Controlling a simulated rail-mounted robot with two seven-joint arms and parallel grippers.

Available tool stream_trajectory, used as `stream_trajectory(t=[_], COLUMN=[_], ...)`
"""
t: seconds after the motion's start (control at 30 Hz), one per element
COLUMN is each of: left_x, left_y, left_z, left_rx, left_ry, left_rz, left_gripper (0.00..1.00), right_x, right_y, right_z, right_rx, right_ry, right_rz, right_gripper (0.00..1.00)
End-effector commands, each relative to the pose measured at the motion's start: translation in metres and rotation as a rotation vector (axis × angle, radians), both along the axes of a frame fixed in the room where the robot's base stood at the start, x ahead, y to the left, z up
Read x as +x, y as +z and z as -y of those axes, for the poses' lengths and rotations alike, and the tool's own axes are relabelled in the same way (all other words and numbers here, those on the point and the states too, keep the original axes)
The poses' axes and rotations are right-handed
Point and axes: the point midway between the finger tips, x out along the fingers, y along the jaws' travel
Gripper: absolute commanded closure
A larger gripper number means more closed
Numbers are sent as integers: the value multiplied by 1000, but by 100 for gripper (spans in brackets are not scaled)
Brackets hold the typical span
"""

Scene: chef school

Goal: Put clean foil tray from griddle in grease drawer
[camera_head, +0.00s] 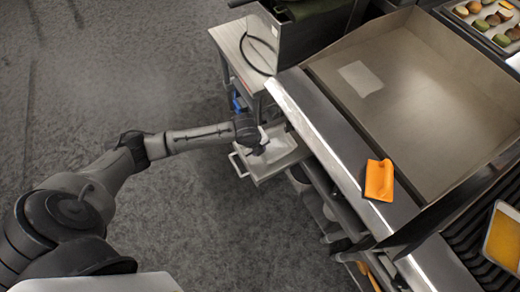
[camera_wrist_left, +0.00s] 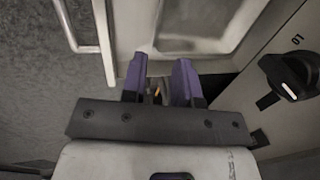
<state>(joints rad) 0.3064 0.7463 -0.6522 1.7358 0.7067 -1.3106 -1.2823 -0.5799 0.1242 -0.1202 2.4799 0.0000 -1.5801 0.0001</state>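The grease drawer (camera_head: 247,166) is pulled out from under the griddle (camera_head: 430,105), with its handle facing left. Its pale rim (camera_wrist_left: 125,25) and handle show in the left wrist view. A shiny grey recessed shape (camera_wrist_left: 195,25) lies inside the drawer; I cannot tell whether it is a foil tray or the drawer floor. A pale, flat-looking rectangle (camera_head: 360,78), possibly the clean foil tray, is on the griddle's far left part. My left gripper (camera_wrist_left: 160,70) is open and empty, its purple fingers apart at the drawer's edge. In the head view the left gripper (camera_head: 259,143) is over the drawer, partly hidden by its wrist.
An orange cloth-like item (camera_head: 379,180) lies on the griddle's front ledge. A side table (camera_head: 232,42) with a dark metal box stands behind the drawer. A black knob (camera_wrist_left: 290,75) is on the panel right of the gripper. Floor to the left is clear.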

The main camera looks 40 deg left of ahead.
Motion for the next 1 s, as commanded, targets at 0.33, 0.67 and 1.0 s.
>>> stream_trajectory(t=[0.33, 0.67, 1.0], left_x=[-6, -48, -164], left_y=[29, 17, 33], left_z=[-3, 53, 116], left_rx=[1, -103, -366], left_ry=[1, 156, 960], left_rz=[0, -7, -30], left_gripper=[72, 72, 72], right_x=[0, 0, 0], right_y=[10, 10, 10], right_z=[0, -2, -3], right_rx=[-1, 7, 9], right_ry=[1, -4, -6], right_rz=[0, 0, 0], right_gripper=[57, 57, 57])
